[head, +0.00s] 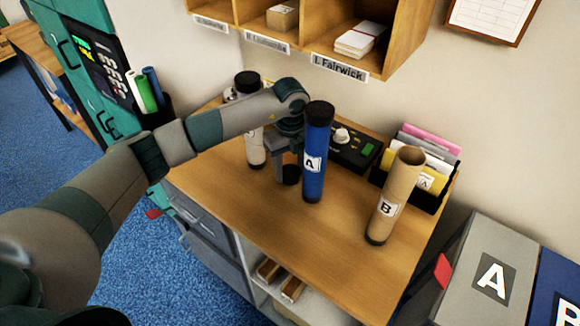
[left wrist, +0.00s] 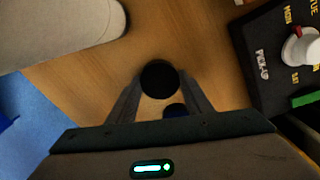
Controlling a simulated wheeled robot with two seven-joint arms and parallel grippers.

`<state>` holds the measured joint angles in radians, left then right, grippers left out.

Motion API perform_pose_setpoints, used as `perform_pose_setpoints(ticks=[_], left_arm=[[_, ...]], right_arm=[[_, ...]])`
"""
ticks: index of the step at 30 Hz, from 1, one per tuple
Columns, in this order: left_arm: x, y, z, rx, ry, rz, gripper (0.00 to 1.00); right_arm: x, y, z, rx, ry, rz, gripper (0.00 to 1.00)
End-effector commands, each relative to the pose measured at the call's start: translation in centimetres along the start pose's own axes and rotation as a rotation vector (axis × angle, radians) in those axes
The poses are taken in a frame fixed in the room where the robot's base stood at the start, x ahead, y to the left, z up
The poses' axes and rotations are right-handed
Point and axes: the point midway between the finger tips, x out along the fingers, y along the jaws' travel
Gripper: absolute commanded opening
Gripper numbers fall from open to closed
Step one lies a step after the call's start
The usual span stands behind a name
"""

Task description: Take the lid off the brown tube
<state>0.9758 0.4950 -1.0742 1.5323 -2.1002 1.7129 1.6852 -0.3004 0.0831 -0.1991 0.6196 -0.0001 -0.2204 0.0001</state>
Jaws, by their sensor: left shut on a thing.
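The brown tube (head: 397,185), labelled B, stands upright on the wooden table (head: 225,190) at the right. Its top is open with no lid on it, and a dark cap shows at its foot. My left gripper (head: 288,170) is left of it, between the white and blue tubes, pointing down. It is shut on a black round lid (head: 291,175), low over the table; I cannot tell whether the lid touches the wood. The lid also shows between the fingers in the left wrist view (left wrist: 158,78). My right gripper is not in view.
A blue tube (head: 316,150) labelled A, with a black lid, stands close right of my left gripper. A white tube (head: 255,148) with a black top stands left. A black control box (head: 352,150) and a file holder (head: 428,195) are behind. The table's front is clear.

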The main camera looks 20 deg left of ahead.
Motion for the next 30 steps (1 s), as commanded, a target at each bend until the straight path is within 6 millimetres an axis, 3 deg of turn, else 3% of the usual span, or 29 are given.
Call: perform_pose_setpoints(ticks=[6,7,9,23,30], left_arm=[[0.4,0.0,0.0,0.000,0.000,0.000,0.25],[0.3,0.0,0.0,0.000,0.000,0.000,0.51],[0.3,0.0,0.0,0.000,0.000,0.000,0.65],[-0.2,0.0,0.0,0.000,0.000,-0.001,0.65],[-2.7,-0.1,0.1,0.000,-0.002,-0.003,0.65]], right_arm=[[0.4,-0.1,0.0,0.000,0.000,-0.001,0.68],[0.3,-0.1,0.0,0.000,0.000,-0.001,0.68],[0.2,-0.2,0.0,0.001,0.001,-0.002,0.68],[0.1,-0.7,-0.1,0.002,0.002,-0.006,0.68],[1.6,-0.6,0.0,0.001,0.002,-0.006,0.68]])
